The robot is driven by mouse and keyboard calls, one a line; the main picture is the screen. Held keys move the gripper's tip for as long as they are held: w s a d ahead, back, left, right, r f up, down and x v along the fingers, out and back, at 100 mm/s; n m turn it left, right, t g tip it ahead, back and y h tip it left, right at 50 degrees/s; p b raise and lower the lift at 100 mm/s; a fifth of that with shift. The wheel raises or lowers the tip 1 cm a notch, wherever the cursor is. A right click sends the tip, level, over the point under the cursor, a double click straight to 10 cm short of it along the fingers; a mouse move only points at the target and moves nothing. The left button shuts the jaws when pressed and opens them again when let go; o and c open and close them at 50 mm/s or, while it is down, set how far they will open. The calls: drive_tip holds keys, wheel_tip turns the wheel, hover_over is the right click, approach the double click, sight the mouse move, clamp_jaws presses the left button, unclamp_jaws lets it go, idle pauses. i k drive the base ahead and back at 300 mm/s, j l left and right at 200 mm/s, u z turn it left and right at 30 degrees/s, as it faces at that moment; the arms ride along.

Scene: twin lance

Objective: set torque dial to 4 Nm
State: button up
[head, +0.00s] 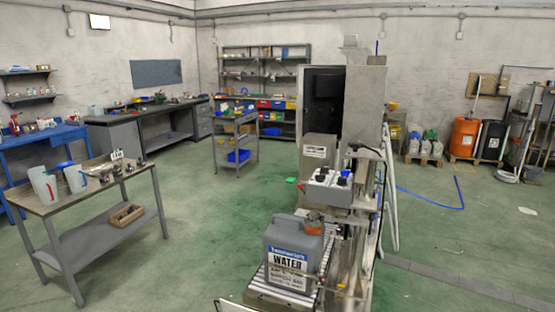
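A filling or capping machine (357,105) with a tall metal cabinet stands right of centre. A grey control box (322,192) sits on its near side, with small dark knobs (342,181) and blue parts on top. Which of these, if any, is the torque dial cannot be told, and no scale or setting is readable. A grey jug (293,250) with a blue and white "WATER" label stands upright below the box, with an orange-brown part at its top. My gripper is not in view.
The jug stands on a roller conveyor (256,288). A metal table (95,186) with white jugs and small parts is at left. A shelved cart (236,145) stands mid-room. Green floor between table and machine is clear.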

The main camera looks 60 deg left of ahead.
sight(324, 170)
drive_tip(key=i+j+u, duration=0.25)
drive_tip(key=u, duration=0.2)
drive_tip(key=i+j+u, duration=0.1)
drive_tip(key=i+u, duration=0.8)
drive_tip(key=i+l+u, duration=0.1)
drive_tip(key=i+u, duration=0.2)
drive_tip(key=u, duration=0.2)
drive_tip(key=i+l+u, duration=0.25)
drive_tip(key=u, duration=0.2)
drive_tip(key=i, duration=0.1)
